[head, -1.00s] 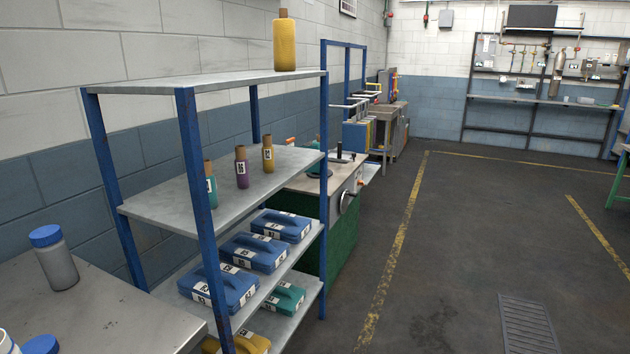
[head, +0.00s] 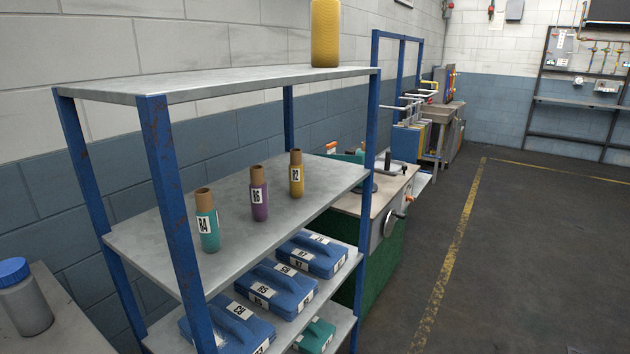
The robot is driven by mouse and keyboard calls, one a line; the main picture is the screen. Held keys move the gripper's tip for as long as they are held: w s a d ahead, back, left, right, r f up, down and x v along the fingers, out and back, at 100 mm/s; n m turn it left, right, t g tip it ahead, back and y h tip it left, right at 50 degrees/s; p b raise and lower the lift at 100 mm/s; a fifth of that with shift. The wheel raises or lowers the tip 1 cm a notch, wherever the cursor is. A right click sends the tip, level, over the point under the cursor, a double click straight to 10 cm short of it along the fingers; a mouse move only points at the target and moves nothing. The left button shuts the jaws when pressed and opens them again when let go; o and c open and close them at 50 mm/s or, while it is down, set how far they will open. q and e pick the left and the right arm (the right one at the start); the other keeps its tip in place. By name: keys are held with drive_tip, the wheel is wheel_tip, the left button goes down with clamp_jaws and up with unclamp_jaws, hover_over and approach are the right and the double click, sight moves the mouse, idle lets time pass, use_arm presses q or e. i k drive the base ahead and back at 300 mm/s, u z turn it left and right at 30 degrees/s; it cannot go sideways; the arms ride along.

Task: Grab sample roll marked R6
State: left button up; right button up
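The sample roll marked R6 (head: 259,194) is purple with a brown core top and a white label. It stands upright on the middle shelf (head: 150,235) of the blue-framed rack, between two other rolls. The teal roll marked R4 (head: 207,222) stands to its left, close to the front post. The yellow roll marked R2 (head: 296,174) stands to its right. Neither of my grippers shows in the head view.
Blue cases (head: 268,288) with labels and a teal case (head: 316,337) lie on the lower shelves. A large yellow roll (head: 325,35) stands on the top shelf (head: 220,82). A blue-lidded jar (head: 24,297) stands at the left. The floor (head: 500,260) to the right is clear.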

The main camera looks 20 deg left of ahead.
sight(258, 188)
drive_tip(key=u, duration=0.55)
drive_tip(key=i, duration=1.15)
drive_tip(key=u, duration=0.85)
